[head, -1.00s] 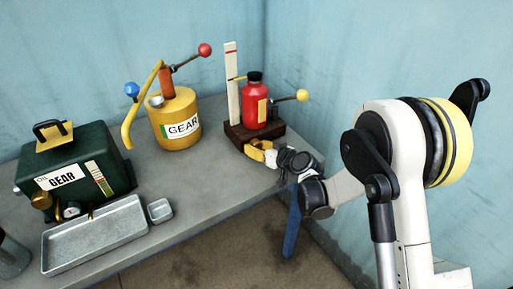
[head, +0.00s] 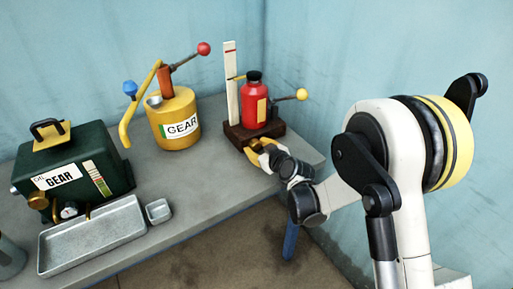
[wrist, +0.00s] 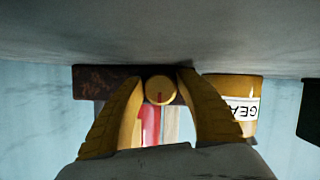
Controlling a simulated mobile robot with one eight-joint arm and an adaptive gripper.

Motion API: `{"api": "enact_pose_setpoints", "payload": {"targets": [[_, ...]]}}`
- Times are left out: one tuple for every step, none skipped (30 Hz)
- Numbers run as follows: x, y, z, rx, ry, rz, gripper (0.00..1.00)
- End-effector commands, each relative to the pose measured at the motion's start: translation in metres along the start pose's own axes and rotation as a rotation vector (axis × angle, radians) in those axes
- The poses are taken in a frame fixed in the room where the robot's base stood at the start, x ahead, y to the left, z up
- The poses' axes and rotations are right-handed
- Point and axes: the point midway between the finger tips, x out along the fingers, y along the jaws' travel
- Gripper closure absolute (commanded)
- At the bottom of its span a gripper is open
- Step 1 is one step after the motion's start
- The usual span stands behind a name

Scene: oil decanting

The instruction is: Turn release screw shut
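The release screw (wrist: 160,91) shows in the wrist view as a round yellow knob with a red line pointing roughly up and down the picture. It sits on the front of the dark wooden base (head: 237,139) of the red bottle jack (head: 255,105). My gripper (head: 256,149) has its yellow fingers at the base's front. In the wrist view my gripper (wrist: 161,76) has one fingertip on each side of the knob, close to it. The fingers look apart, with narrow gaps beside the knob. In the head view the fingers hide the knob.
The grey table (head: 190,190) runs close along the knob, at the top of the wrist view. A yellow gear oil can (head: 176,120) stands left of the jack. A green gear oil box (head: 75,165), a metal tray (head: 92,236) and a small dish (head: 158,211) are farther left.

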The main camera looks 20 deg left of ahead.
Motion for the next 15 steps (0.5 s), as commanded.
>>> {"api": "enact_pose_setpoints", "payload": {"targets": [[0.000,0.000,0.000,0.000,0.000,0.000,0.42],[0.000,0.000,0.000,0.001,0.000,0.000,0.39],[0.000,0.000,0.000,0.001,0.000,0.000,0.39],[0.000,0.000,0.000,0.001,0.000,0.000,0.39],[0.000,0.000,0.000,0.001,0.000,0.000,0.39],[0.000,0.000,0.000,0.001,0.000,0.000,0.39],[0.000,0.000,0.000,0.002,0.000,0.000,0.39],[0.000,0.000,0.000,0.002,0.000,0.000,0.39],[0.000,0.000,0.000,0.002,0.000,0.000,0.39],[0.000,0.000,0.000,0.002,0.000,0.000,0.39],[-0.001,0.000,0.000,0.002,0.000,0.000,0.39],[-0.003,0.000,0.000,0.002,0.000,0.000,0.39],[-0.006,0.000,0.000,0.002,0.000,0.000,0.39],[-0.009,0.001,0.000,0.003,0.000,0.000,0.39],[-0.015,0.001,0.000,0.004,0.000,0.001,0.39]]}}
